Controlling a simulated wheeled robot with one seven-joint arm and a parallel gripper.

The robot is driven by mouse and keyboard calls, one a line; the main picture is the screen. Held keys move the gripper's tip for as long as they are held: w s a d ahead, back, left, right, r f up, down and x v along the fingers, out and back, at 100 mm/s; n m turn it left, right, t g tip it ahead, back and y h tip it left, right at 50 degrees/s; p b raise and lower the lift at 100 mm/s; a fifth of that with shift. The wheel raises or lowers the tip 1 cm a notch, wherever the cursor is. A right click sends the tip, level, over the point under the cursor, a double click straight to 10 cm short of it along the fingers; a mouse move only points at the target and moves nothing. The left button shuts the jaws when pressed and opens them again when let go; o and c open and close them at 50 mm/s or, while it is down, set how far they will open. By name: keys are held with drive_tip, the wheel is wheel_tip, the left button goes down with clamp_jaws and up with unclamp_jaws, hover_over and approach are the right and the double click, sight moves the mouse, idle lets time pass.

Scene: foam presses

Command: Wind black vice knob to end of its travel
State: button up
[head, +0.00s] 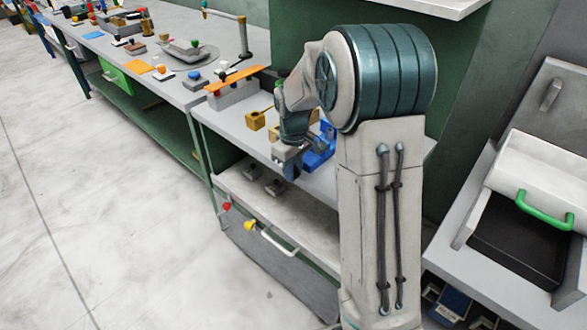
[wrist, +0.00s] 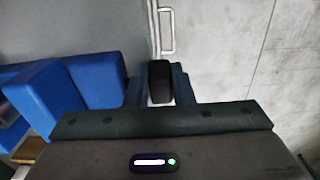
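The blue vice (head: 322,153) sits on the workbench near its front edge, partly hidden behind my arm. In the wrist view its blue body (wrist: 60,92) fills the left side. The black knob (wrist: 160,80) sits to the right of the vice body, at its front end. My gripper (wrist: 158,86) has one finger on each side of the knob, and both fingers appear to touch it. In the head view my gripper (head: 288,165) points down at the vice, and the knob is hidden there.
A brass-coloured block (head: 256,121) stands on the bench left of the vice. A drawer with a pale handle (head: 280,243) is below the bench front. The floor (head: 110,230) in front is clear.

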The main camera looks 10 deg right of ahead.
clamp_jaws()
drive_tip(key=shift+r+p, duration=0.15)
drive_tip(key=shift+p, duration=0.2)
drive_tip(key=g+p, duration=0.1)
drive_tip(key=g+h+p, duration=0.1)
drive_tip(key=p, duration=0.1)
drive_tip(key=shift+w+a+r+p, duration=0.15)
drive_tip(key=shift+w+r+p, duration=0.05)
drive_tip(key=shift+p, duration=0.1)
drive_tip(key=g+h+p, duration=0.1)
drive_tip(key=p, duration=0.1)
drive_tip(key=g+h+p, duration=0.1)
drive_tip(key=g+p, duration=0.1)
drive_tip(key=shift+w+a+f, duration=0.15)
drive_tip(key=shift+w, duration=0.15)
drive_tip(key=o, duration=0.5)
unclamp_jaws()
drive_tip(key=shift+o, duration=0.2)
